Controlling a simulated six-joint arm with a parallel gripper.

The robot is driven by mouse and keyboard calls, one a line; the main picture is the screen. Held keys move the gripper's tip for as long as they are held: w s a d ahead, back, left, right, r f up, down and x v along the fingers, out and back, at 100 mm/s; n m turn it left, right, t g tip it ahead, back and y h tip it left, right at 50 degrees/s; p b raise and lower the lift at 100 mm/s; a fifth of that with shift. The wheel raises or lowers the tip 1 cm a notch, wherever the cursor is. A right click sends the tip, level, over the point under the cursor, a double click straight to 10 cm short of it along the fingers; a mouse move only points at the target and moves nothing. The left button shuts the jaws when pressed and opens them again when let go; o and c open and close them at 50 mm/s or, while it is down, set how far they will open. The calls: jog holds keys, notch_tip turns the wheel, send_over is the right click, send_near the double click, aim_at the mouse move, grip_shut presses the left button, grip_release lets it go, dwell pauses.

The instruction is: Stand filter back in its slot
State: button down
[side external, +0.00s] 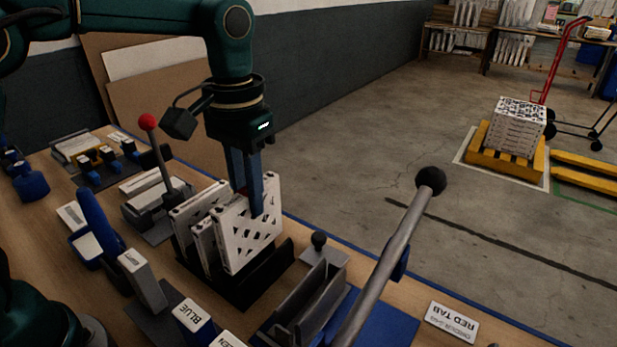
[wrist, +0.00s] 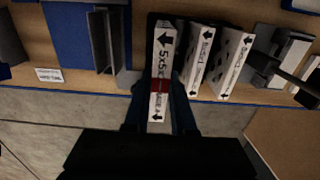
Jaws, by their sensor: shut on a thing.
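The held filter (side external: 250,240) is a white boxed panel with triangular cutouts. In the wrist view its narrow edge (wrist: 163,55) shows black arrows, "5x5" print and a red band. My gripper (side external: 247,195) is shut on its upper edge, with one finger on each side of the edge in the wrist view (wrist: 159,115). The filter is upright at the right end of the black rack (side external: 241,295), beside other white filters (side external: 195,209) standing there. I cannot tell whether its lower edge is fully down in a slot.
A grey slotted holder (side external: 305,300) stands to the right of the rack on a blue mat. A lever with a black knob (side external: 431,180) rises in front. A red-knobbed lever (side external: 148,122) is behind left. A "RED TAB" sign (side external: 451,321) lies near the bench edge.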

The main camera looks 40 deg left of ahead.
aim_at(252, 226)
jog(key=shift+f, duration=0.65)
jog(key=shift+f, duration=0.45)
jog(key=shift+f, duration=0.7)
jog(key=shift+f, duration=0.7)
jog(key=shift+f, duration=0.35)
jog(key=shift+f, duration=0.15)
jog(key=c, duration=0.7)
grip_release()
jog(key=shift+o, duration=0.2)
